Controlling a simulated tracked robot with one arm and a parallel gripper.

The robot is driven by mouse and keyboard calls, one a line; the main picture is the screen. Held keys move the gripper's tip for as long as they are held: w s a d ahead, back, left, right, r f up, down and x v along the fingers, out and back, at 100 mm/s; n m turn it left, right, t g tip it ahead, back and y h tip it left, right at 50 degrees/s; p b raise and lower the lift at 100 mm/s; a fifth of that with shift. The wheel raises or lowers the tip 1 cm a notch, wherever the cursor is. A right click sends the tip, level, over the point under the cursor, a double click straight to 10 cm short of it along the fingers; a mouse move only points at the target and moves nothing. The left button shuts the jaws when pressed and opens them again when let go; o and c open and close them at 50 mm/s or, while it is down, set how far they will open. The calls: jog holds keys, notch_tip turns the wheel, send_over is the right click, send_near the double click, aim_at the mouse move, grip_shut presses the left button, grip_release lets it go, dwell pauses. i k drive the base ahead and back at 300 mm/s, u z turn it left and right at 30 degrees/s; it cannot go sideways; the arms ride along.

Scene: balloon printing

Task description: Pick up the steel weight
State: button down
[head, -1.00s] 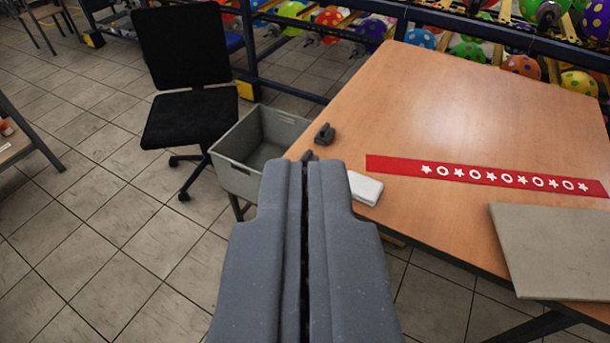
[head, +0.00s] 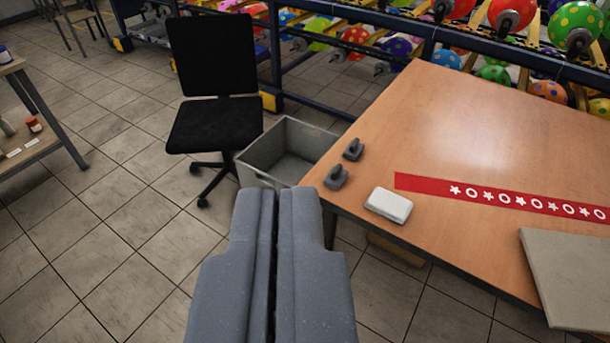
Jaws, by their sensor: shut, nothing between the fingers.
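Two small dark grey weights sit on the left corner of the wooden table. The nearer weight (head: 336,177) is close to the table's left edge, and the farther weight (head: 353,149) is just behind it. Each has a raised knob-like top. I cannot tell which of them is the steel weight. My gripper (head: 278,190) is shut and empty. Its tips appear left of the nearer weight and apart from it, out past the table edge.
On the table (head: 460,130) lie a white block (head: 388,205), a red strip with white stars and rings (head: 500,195) and a beige board (head: 570,275). A grey bin (head: 262,178) stands beside the table's left corner. A black chair (head: 215,120) is behind it.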

aim_at(334, 178)
jog(key=u, duration=1.5)
jog(key=k, duration=1.4)
jog(key=z, duration=1.3)
jog(key=i, duration=1)
jog(key=u, duration=0.05)
